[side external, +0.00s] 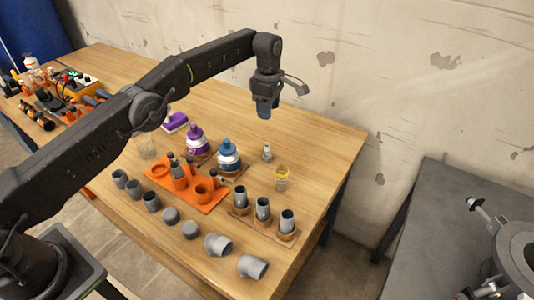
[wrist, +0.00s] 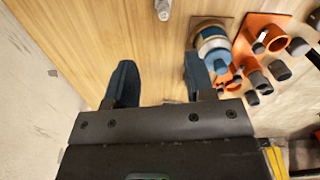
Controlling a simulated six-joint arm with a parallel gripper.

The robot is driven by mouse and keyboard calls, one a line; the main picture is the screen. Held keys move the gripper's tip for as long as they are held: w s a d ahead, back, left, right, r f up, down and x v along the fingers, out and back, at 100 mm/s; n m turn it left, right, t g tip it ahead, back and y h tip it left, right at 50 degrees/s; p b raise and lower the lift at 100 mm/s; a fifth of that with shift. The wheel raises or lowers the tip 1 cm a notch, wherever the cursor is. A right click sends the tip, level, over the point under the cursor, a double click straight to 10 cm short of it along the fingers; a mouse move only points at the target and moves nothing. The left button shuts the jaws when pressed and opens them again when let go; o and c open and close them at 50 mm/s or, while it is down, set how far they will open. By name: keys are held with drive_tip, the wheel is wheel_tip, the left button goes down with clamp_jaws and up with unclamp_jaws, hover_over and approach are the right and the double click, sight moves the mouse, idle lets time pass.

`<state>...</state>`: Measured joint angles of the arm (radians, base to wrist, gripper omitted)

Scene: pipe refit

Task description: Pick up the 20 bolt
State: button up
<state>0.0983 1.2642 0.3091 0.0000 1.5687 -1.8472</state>
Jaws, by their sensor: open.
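A small grey upright piece (side external: 267,152), shaped like a bolt, stands alone on the wooden table near the wall side. It is partly cut off at the top edge of the wrist view (wrist: 163,8). I cannot read a 20 on it. My gripper (side external: 264,112) hangs pointing down above the table, apart from this piece. In the wrist view my gripper (wrist: 160,75) has its two blue-grey fingers spread, with only bare table between them.
A blue-capped bottle (side external: 228,156) and a purple-capped bottle (side external: 196,140) stand close by. An orange holder (side external: 208,204) carries grey fittings. A yellow-topped jar (side external: 281,178) and a wooden rack (side external: 286,236) of grey pipes are nearer. Several grey fittings line the front. The table's far right is clear.

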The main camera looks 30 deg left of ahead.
sight(267, 145)
wheel_tip(267, 145, down, 8)
drive_tip(key=shift+f, duration=0.15)
drive_tip(key=shift+s+f, duration=0.15)
drive_tip(key=shift+f, duration=1.2)
drive_tip(key=shift+s+f, duration=0.15)
drive_tip(key=shift+f, duration=1.15)
drive_tip(key=shift+c, duration=0.3)
clamp_jaws()
